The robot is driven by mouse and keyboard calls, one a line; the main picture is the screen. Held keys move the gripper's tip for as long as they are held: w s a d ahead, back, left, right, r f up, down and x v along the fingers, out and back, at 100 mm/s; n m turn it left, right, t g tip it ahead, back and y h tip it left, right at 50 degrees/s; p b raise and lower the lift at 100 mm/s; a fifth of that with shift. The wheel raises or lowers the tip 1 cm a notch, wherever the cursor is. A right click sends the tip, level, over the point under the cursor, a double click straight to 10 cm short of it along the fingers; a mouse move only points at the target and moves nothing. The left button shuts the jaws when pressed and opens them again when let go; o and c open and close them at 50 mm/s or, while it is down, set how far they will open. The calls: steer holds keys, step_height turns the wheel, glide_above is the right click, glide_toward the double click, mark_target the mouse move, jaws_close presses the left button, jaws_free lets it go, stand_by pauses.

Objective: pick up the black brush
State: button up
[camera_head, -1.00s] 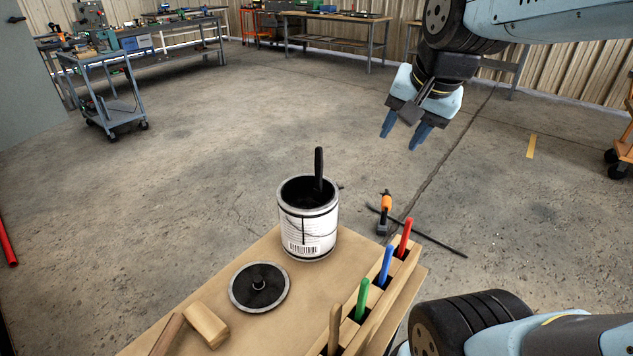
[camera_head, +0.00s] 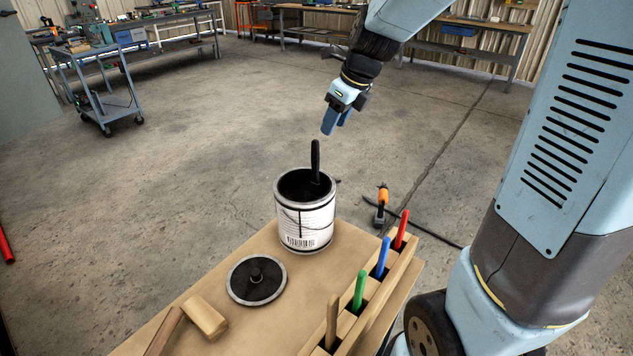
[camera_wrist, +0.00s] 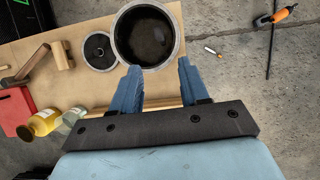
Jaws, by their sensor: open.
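The black brush (camera_head: 315,160) stands upright in an open paint can (camera_head: 305,220) with a white label, its handle rising above the rim. Its lower part is hidden inside the can. My gripper (camera_head: 336,122) is open and empty, pointing down, above and slightly right of the handle's top in the head view, apart from it. In the wrist view the blue fingers (camera_wrist: 158,70) are spread just below the can's rim (camera_wrist: 119,52). The brush cannot be made out against the can's dark inside there.
The can stands on a wooden bench top (camera_head: 237,238). A round lid (camera_head: 256,288), a wooden mallet (camera_head: 205,317) and a rack (camera_head: 375,305) with red, blue, green and wooden handles share it. An orange-handled tool (camera_head: 382,195) is on the floor beyond.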

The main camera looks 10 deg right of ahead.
mark_target(319, 150)
steer(key=x, duration=0.9)
steer(key=shift+w+x, duration=0.2)
steer(key=shift+x, duration=2.25)
steer(key=shift+a+r, duration=0.1)
steer(key=shift+a, duration=0.05)
jaws_close()
